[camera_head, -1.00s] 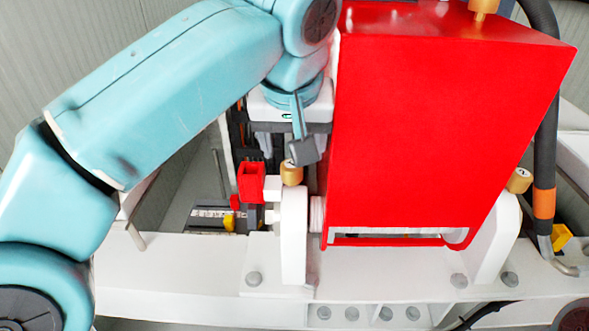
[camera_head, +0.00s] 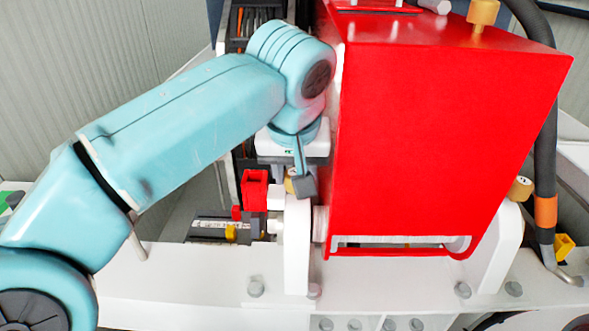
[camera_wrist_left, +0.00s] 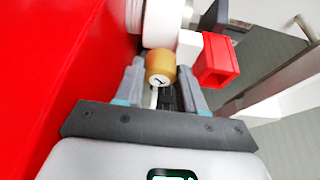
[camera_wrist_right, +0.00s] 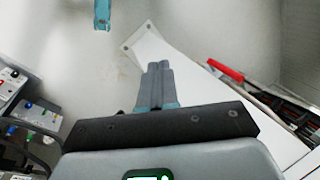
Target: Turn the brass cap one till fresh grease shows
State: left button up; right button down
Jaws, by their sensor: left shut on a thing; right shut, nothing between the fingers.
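A brass cap with a dark mark like a 1 on its face (camera_wrist_left: 160,68) sits on a white block beside the red pump housing (camera_head: 440,140). In the head view, the cap (camera_head: 289,186) shows only partly behind a finger of my left gripper (camera_head: 298,182). In the left wrist view, my left gripper (camera_wrist_left: 161,80) has its two fingers on either side of the cap, shut on it. No fresh grease can be made out. My right gripper (camera_wrist_right: 158,86) is shut and empty, away from the cap; it shows only in its own wrist view.
Other brass caps sit on top of the housing (camera_head: 483,12) and at its right (camera_head: 521,188). A red square socket-like part (camera_head: 254,190) stands just left of the gripped cap. A black hose with an orange band (camera_head: 545,210) runs down at the right.

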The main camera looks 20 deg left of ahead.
pick_arm(q)
jog(key=shift+m, duration=0.4)
dwell(0.4)
jog(key=m+h+p, duration=0.1)
jog(key=m, duration=0.1)
jog(key=m+h+p, duration=0.1)
jog(key=m, duration=0.1)
jog(key=shift+a+r+m, duration=0.1)
jog(key=shift+a+m, duration=0.1)
jog(key=shift+m, duration=0.2)
jog(key=m+h+p, duration=0.1)
jog(key=m, duration=0.1)
jog(key=m+p, duration=0.2)
jog(key=shift+w+a+g+h, duration=0.1)
jog(key=shift+g+h, duration=0.3)
jog(key=shift+m+h+p, duration=0.4)
jog(key=shift+m+p, duration=0.15)
jog(key=shift+m, duration=0.85)
jog(key=shift+g, duration=0.3)
jog(key=shift+f, duration=0.2)
jog(key=o, duration=0.8)
jog(key=shift+o, duration=1.2)
jog(key=shift+w, duration=0.1)
